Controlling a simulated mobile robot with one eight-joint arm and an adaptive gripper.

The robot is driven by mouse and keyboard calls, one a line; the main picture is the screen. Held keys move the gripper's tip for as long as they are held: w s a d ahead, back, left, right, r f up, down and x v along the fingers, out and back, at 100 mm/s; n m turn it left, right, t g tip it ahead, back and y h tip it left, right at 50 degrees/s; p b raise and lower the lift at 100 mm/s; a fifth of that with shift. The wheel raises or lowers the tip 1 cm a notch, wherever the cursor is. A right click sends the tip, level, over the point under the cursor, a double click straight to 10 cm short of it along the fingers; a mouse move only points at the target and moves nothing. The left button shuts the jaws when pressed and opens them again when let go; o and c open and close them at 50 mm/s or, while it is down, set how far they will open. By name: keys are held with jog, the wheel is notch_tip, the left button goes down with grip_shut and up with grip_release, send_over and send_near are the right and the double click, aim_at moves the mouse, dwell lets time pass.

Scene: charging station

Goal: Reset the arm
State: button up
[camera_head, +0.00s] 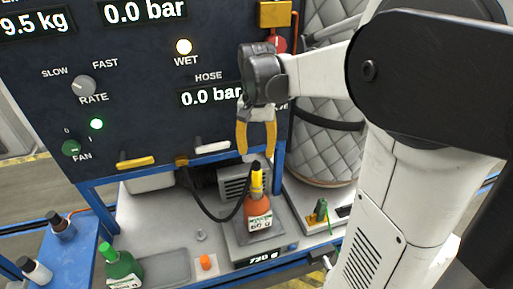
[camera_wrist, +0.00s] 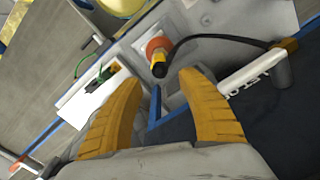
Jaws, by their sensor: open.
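My gripper (camera_head: 256,150) has yellow-orange fingers and hangs from my white arm in front of the dark control panel (camera_head: 140,62). It points down, above an orange bottle (camera_head: 257,214) with a yellow and black top. In the wrist view my gripper (camera_wrist: 162,98) shows its two fingers spread apart with nothing between them. The orange bottle (camera_wrist: 158,46) lies beyond the fingertips there, apart from them. The bottle stands on a scale (camera_head: 270,243) that reads about 720 g. A black hose (camera_head: 208,212) runs from the panel's lower edge to the bottle's top.
A green bottle (camera_head: 121,266) stands by a grey tray (camera_head: 165,270). A small orange cap (camera_head: 206,262) lies left of the scale. Dark bottles (camera_head: 61,226) stand on a blue cart at left. A quilted silver vessel (camera_head: 330,95) is behind my arm. A white handle (camera_head: 212,146) juts from the panel.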

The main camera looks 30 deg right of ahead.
jog(key=shift+r, duration=0.35)
dwell(0.3)
jog(key=s+a+f+n+t+b, duration=0.7)
jog(key=s+a+f+n+b, duration=0.1)
jog(key=s+a+f+b, duration=0.3)
jog(key=a+f+b, duration=0.1)
jog(key=a+b, duration=0.1)
jog(key=shift+a+f+n+b, duration=0.3)
jog(key=shift+a+f, duration=0.05)
jog(key=shift+f, duration=0.05)
dwell(0.3)
